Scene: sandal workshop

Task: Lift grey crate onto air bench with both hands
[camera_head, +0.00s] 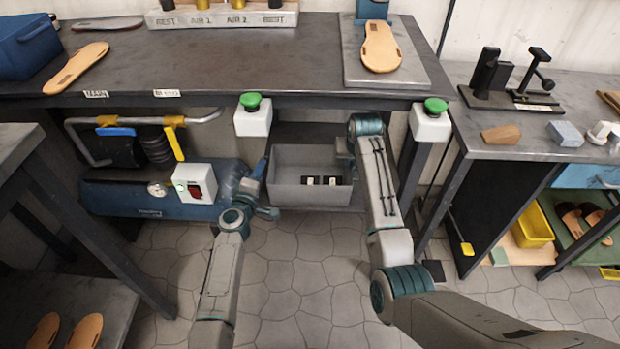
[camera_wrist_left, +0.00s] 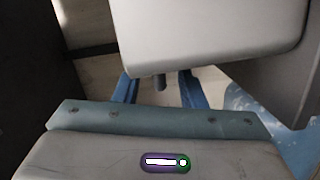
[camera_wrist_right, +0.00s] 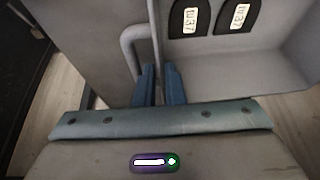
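The grey crate (camera_head: 312,193) rests low under the bench, in the middle of the head view, with two dark labelled pieces inside. My left gripper (camera_head: 259,172) is at the crate's left side. In the left wrist view its blue fingers (camera_wrist_left: 160,88) are apart, with a small grey end of the crate's handle between them. My right gripper (camera_head: 346,158) is at the crate's right side. The air bench (camera_head: 230,60) has a dark top above the crate.
A blue compressor tank (camera_head: 130,196) stands left of the crate. Two green buttons on white boxes (camera_head: 252,118) sit at the bench's front edge. A blue bin (camera_head: 27,45), tan soles (camera_head: 76,68) and a slab (camera_head: 352,72) are on top. The bench-top middle is clear.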

